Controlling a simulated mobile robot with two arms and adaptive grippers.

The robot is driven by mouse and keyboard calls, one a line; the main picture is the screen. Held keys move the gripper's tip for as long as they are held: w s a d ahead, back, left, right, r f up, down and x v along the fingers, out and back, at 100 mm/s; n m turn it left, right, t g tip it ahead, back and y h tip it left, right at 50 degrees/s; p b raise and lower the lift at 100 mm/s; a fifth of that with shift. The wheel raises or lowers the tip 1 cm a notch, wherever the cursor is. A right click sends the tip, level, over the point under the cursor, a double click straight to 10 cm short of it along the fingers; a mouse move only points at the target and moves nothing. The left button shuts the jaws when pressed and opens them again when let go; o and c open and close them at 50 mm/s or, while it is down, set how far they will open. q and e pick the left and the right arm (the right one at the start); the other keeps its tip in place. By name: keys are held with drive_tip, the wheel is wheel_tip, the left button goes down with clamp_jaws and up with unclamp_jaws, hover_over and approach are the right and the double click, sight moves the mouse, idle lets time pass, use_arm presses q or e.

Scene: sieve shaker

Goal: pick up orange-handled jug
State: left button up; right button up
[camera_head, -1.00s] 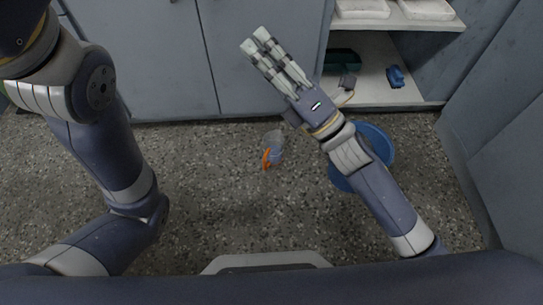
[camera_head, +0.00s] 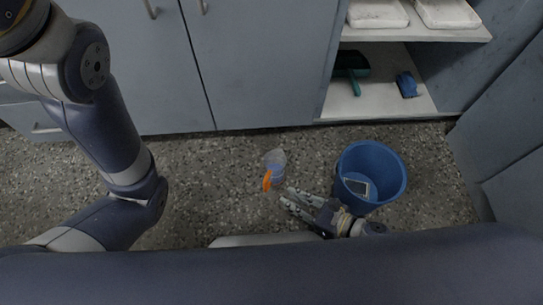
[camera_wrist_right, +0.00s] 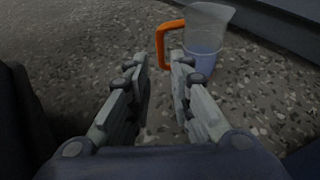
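The orange-handled jug (camera_head: 275,163) stands on the speckled floor in front of the cabinets, clear-walled with a bluish lower part. Its orange handle (camera_head: 267,181) faces toward me. In the right wrist view the jug (camera_wrist_right: 206,38) is upright at the top right, its handle (camera_wrist_right: 163,45) on its left side. My right gripper (camera_head: 284,197) is low, just right of and nearer me than the jug, pointing left. In the right wrist view my right gripper (camera_wrist_right: 160,62) has its fingers apart with nothing between them, short of the jug. My left gripper is out of view.
A blue bucket (camera_head: 348,165) with a pale object inside stands right of the jug, close to my right arm. Grey cabinet doors (camera_head: 265,60) close off the back. An open shelf (camera_head: 385,103) holds a dustpan (camera_head: 350,68) and a blue item (camera_head: 407,85).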

sight(265, 186)
drive_tip(key=b+x, duration=0.2)
drive_tip(key=x, duration=0.3)
drive_tip(key=shift+w+a+f, duration=0.1)
drive_tip(key=shift+w+f, duration=0.1)
drive_tip(key=shift+w, duration=0.15)
drive_tip(key=shift+b+x, duration=1.5)
drive_tip(key=shift+x, duration=1.2)
drive_tip(key=shift+s+a+r, duration=0.1)
drive_tip(key=shift+a+r, duration=0.05)
drive_tip(key=shift+r, duration=0.05)
clamp_jaws()
